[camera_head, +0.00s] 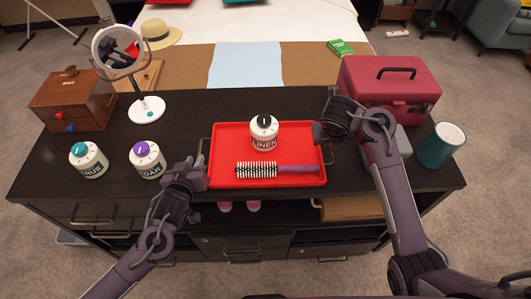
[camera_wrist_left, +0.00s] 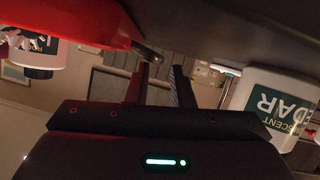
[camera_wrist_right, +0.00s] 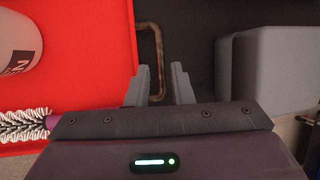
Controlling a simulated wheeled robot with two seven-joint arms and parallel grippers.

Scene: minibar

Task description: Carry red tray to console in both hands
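The red tray (camera_head: 225,140) lies on the dark counter and holds a white jar with a black lid (camera_head: 264,133) and a purple-handled hairbrush (camera_head: 285,169). My left gripper (camera_head: 197,162) is at the tray's left side. In the left wrist view its fingers (camera_wrist_left: 159,85) are apart, with the handle's end (camera_wrist_left: 148,53) just beyond the fingertips. My right gripper (camera_head: 321,131) is over the tray's right side. In the right wrist view its fingers (camera_wrist_right: 159,85) are apart, with the right handle (camera_wrist_right: 156,88) between them. The right fingertips are mostly hidden in the head view.
White jars with a teal lid (camera_head: 87,160) and a purple lid (camera_head: 147,160) stand left of the tray. A round mirror (camera_head: 147,108) and wooden box (camera_head: 72,100) are at the back left. A red case (camera_head: 392,90) and teal cup (camera_head: 440,147) stand at the right, near my right arm.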

